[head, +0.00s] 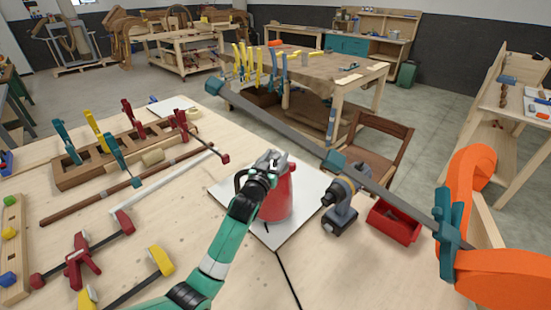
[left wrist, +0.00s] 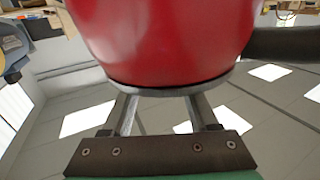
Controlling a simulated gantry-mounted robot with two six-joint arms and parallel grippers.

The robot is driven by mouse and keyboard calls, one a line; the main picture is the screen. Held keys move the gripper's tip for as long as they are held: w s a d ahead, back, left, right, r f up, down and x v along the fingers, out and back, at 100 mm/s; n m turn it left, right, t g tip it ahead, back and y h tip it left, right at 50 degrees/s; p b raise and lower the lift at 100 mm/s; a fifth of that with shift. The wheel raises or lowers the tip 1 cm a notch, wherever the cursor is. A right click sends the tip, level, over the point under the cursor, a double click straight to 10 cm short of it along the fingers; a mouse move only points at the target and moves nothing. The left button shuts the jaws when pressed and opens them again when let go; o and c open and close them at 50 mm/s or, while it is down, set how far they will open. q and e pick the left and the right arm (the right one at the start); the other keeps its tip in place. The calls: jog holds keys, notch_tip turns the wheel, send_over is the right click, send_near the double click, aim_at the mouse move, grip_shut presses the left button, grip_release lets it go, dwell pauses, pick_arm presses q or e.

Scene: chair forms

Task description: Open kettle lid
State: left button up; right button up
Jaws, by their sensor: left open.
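The red kettle (head: 283,199) stands on a white board (head: 310,200) on the workbench, with its dark handle (head: 239,181) to the left. My left gripper (head: 272,158) is at the kettle's top, and its grey fingers cover the lid area in the head view. The lid cannot be made out.
A drill (head: 341,203) and a red bin (head: 394,222) stand right of the kettle. A long bar clamp (head: 285,130) passes behind it. Clamps and a wooden rack (head: 110,155) crowd the left.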

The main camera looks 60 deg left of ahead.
pick_arm(q)
grip_shut()
dwell(1.4)
